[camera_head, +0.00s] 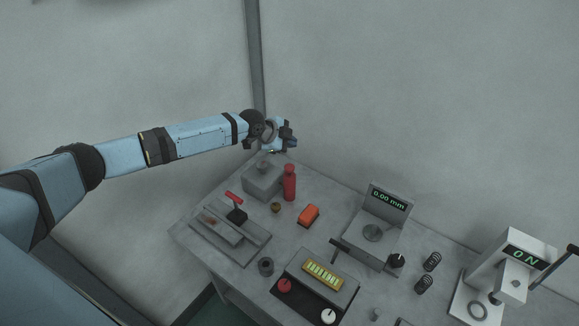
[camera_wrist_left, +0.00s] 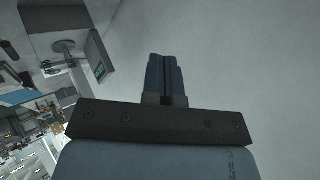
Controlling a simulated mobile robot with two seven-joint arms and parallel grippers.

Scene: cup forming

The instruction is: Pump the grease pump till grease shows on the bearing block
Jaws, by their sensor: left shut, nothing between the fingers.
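My left gripper (camera_head: 289,137) is raised above the back left of the table, over the grey block and the red bottle-shaped item. Its fingers are together and empty in the left wrist view (camera_wrist_left: 166,78). A grey block (camera_head: 262,184) with a round piece on top stands at the table's back left; it may be the bearing block. A red upright bottle-shaped item (camera_head: 290,185) stands just right of it; it may be the grease pump. I cannot tell grease on any of them. My right gripper is not in view.
A red-handled lever (camera_head: 235,199) stands on a grey plate at the left. An orange box (camera_head: 308,215), a brass piece (camera_head: 276,208) and a dark ring (camera_head: 265,266) lie nearby. A gauge reading 0.00 mm (camera_head: 389,197), a button panel (camera_head: 320,284), springs (camera_head: 431,262) and a force press (camera_head: 514,270) fill the right.

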